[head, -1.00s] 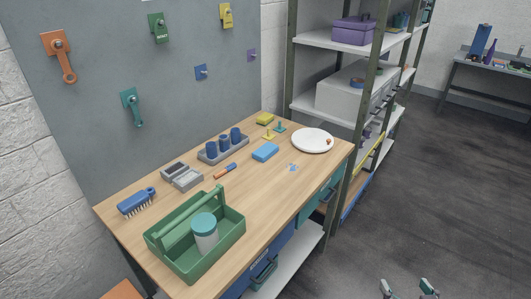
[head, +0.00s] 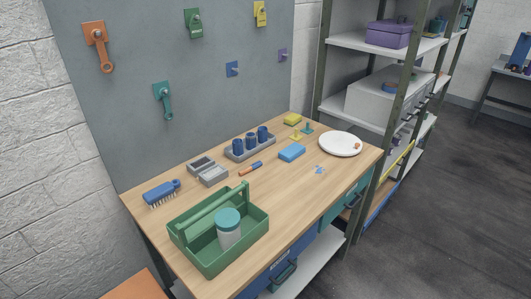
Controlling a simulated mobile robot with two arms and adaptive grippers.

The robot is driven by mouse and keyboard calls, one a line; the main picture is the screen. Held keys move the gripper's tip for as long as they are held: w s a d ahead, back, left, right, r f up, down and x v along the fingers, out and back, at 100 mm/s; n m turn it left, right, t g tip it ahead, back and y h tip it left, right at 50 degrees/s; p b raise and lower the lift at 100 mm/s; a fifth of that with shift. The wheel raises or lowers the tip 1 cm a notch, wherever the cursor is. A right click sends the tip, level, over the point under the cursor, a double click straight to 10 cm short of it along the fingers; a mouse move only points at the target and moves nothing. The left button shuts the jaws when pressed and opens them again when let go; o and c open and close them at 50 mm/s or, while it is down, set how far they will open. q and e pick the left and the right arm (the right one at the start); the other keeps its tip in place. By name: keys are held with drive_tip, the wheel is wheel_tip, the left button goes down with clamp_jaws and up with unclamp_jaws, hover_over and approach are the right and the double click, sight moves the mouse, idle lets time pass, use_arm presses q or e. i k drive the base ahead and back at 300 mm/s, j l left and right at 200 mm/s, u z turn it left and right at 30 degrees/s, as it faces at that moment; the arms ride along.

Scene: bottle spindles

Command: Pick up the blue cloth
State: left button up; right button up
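A light-blue flat block (head: 291,152), which looks like the folded blue cloth, lies on the wooden workbench (head: 285,200) in the head view. It sits right of the grey holder with blue cups and left of the white plate. Nothing touches it that I can see. Neither of my grippers shows in the head view now.
A green tool carrier (head: 262,228) with a teal-lidded jar (head: 228,228) stands at the bench's front. Shelving (head: 385,127) stands right.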

sight(292, 152)
drive_tip(key=i+l+u, duration=0.1)
drive_tip(key=u, duration=0.3)
drive_tip(key=i+l+u, duration=0.1)
drive_tip(key=l+u, duration=0.5)
drive_tip(key=u, duration=0.15)
